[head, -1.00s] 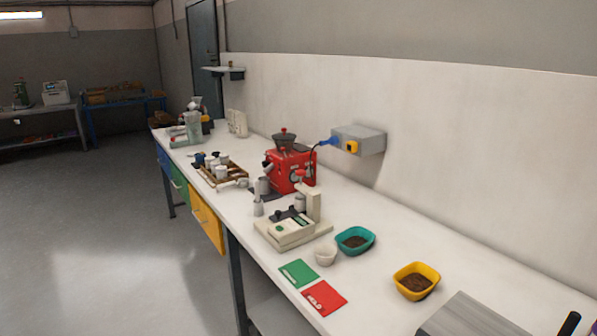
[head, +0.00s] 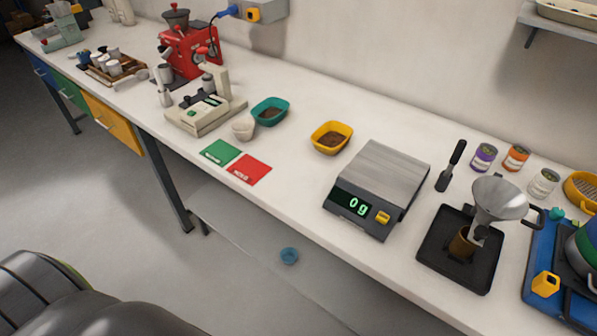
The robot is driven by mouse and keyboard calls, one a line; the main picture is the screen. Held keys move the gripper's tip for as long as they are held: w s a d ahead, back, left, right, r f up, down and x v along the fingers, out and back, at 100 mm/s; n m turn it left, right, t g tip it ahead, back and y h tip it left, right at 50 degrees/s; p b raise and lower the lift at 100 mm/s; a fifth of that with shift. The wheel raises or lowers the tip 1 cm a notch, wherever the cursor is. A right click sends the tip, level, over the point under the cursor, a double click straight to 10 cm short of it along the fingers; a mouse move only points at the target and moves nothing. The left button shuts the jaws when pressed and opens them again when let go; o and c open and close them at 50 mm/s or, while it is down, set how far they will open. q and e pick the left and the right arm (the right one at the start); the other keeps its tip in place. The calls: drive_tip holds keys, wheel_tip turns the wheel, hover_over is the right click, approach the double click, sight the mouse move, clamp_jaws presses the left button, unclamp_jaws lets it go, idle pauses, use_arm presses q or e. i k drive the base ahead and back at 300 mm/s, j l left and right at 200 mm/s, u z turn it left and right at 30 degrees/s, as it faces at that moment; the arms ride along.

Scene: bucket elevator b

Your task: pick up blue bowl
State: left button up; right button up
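Neither of my grippers is in the head view. A dark rounded part of my own body fills the lower left corner.
The white worktop (head: 300,182) overhangs the lower shelf (head: 240,236). On it stand a scale (head: 385,175) reading 0 g, a yellow bowl (head: 331,138), a teal bowl (head: 270,111), a black tray (head: 440,258) and a red machine (head: 190,50). The floor (head: 110,210) at left is clear.

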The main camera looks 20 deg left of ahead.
sight(289, 255)
drive_tip(key=u, duration=0.85)
